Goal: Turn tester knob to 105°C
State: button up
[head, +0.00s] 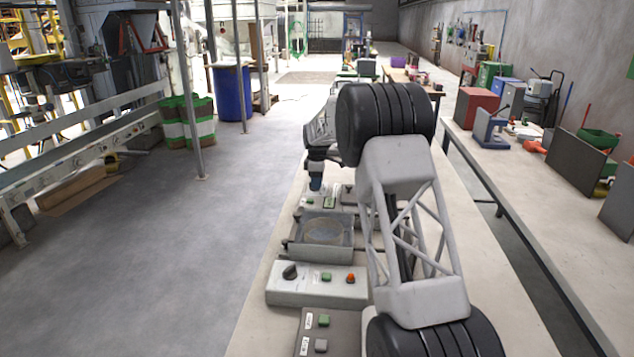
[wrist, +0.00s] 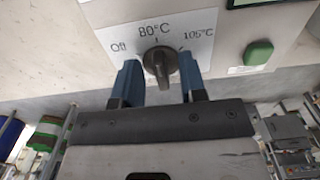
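In the wrist view the black tester knob (wrist: 161,64) sits on a white plate (wrist: 110,34) marked Off, 80°C and 105°C, left to right. Its raised grip lines up roughly with the 80°C tick. My gripper (wrist: 160,73) is open, with one blue finger on each side of the knob. Gaps seem to show between the fingers and the knob; I cannot tell whether either touches. In the head view my gripper (head: 316,184) is low over the tester (head: 341,197) on the bench; the knob is hidden there.
Nearer on the bench are a tray-like device (head: 323,232), a control box (head: 318,290) with its own black knob, and a button panel (head: 325,335). A green button (wrist: 258,53) is right of the tester knob.

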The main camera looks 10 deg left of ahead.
grip_shut()
jog(key=shift+m, duration=0.3)
dwell(0.3)
jog(key=m, duration=0.5)
jog(key=shift+s+a+m, duration=0.1)
jog(key=shift+s+m, duration=0.15)
jog(key=shift+m, duration=0.15)
jog(key=m, duration=0.5)
jog(key=shift+s+a+m, duration=0.15)
jog(key=shift+m, duration=0.15)
grip_release()
